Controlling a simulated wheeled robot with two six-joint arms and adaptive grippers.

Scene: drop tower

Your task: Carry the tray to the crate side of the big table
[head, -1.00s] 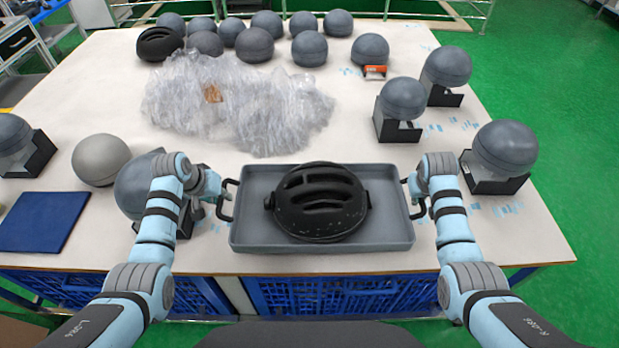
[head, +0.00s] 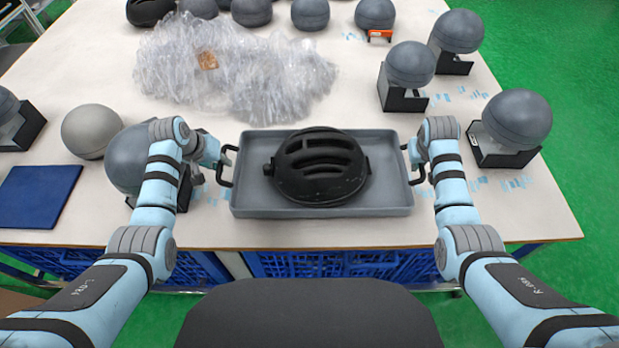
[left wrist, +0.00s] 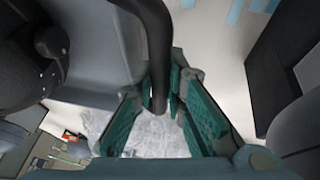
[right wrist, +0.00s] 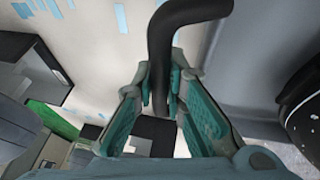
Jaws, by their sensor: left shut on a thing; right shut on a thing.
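The grey tray (head: 250,203) is in front of me near the table's front edge, looking level. A black helmet with slots (head: 320,180) lies in it. My left gripper (head: 220,160) is shut on the tray's left black handle, which shows between its teal fingers in the left wrist view (left wrist: 157,55). My right gripper (head: 415,160) is shut on the right black handle, seen in the right wrist view (right wrist: 160,50). I cannot tell whether the tray touches the table. The big white table (head: 320,233) has blue crates (head: 320,264) under its near side.
Crumpled clear plastic (head: 250,85) lies behind the tray. A grey dome on a stand (head: 130,160) is close by my left gripper; another (head: 515,120) stands to the right. A blue mat (head: 38,195) lies at left. Green floor (head: 555,80) is open at right.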

